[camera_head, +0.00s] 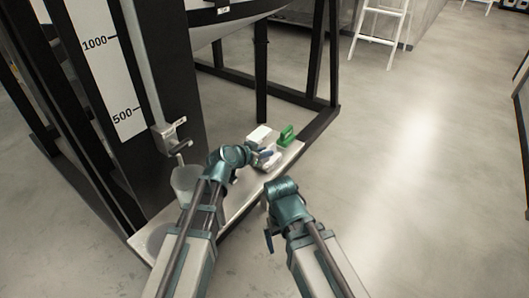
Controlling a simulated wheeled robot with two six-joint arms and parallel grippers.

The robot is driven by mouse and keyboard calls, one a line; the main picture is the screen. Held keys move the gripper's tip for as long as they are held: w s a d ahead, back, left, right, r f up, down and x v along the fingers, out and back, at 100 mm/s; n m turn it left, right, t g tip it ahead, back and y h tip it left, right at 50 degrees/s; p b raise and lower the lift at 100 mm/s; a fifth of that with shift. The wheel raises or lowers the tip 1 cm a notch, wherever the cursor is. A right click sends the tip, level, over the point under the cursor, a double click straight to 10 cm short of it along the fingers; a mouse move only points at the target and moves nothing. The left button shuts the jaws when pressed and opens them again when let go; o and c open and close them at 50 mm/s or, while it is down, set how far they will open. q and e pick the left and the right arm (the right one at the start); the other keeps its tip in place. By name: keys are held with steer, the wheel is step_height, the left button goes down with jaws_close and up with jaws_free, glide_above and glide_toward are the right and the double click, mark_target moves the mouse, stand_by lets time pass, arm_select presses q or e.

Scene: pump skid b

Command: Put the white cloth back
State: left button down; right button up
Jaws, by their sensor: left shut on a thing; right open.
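The white cloth (273,161) is a small pale shape at the fingers of my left gripper (264,155). My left gripper is shut on it, low over the far end of the pale shelf (233,200). The gripper and wrist hide part of the cloth, and I cannot tell whether it touches the shelf. My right gripper (269,238) is open and empty, out over the floor to the right of the shelf, its fingers partly hidden by its wrist.
A white block-like thing (259,134) and a green-handled thing (287,135) stand at the shelf's far end. A translucent container (186,180) stands beneath a tap (172,136) on the left. Dark frame posts (262,70) rise behind. Open floor (410,180) lies right.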

arm_select(q)
steer(key=shift+f+b, duration=0.3)
stand_by(0.5)
steer(key=c, duration=0.7)
jaws_free()
steer(key=shift+r, duration=0.1)
steer(key=p+v, duration=0.4)
steer(key=v, duration=0.3)
steer(key=shift+s+a+r, duration=0.15)
steer(key=shift+s, duration=0.05)
